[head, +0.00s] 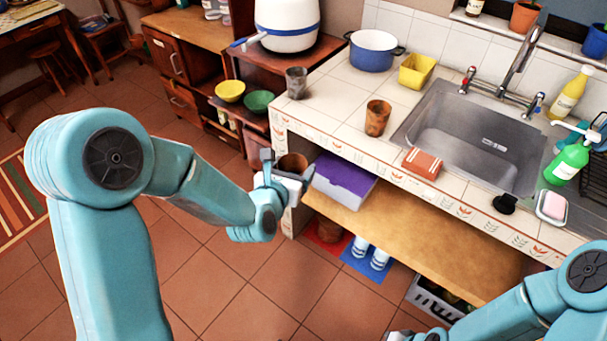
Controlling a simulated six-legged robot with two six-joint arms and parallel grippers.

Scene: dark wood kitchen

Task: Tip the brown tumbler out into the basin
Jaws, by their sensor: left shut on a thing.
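My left gripper (278,172) is shut on a brown tumbler (293,162), which it holds about upright in front of the counter's left corner. The tumbler's lower part is hidden by the gripper, and I cannot see what is in it. The steel basin (470,137) is set into the tiled counter at the right, well apart from the held tumbler. A second brown tumbler (377,118) stands upright on the counter left of the basin. Only a bit of my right gripper (402,335) shows at the bottom edge; its fingers cannot be made out.
A grey cup (296,82), blue pot (373,50), yellow container (417,71) and orange-brown sponge (422,163) stand on the counter. The tap (515,70) rises behind the basin. A green bottle (568,162) and soap dish (551,206) are at the right. A purple-topped box (343,180) sits below the counter.

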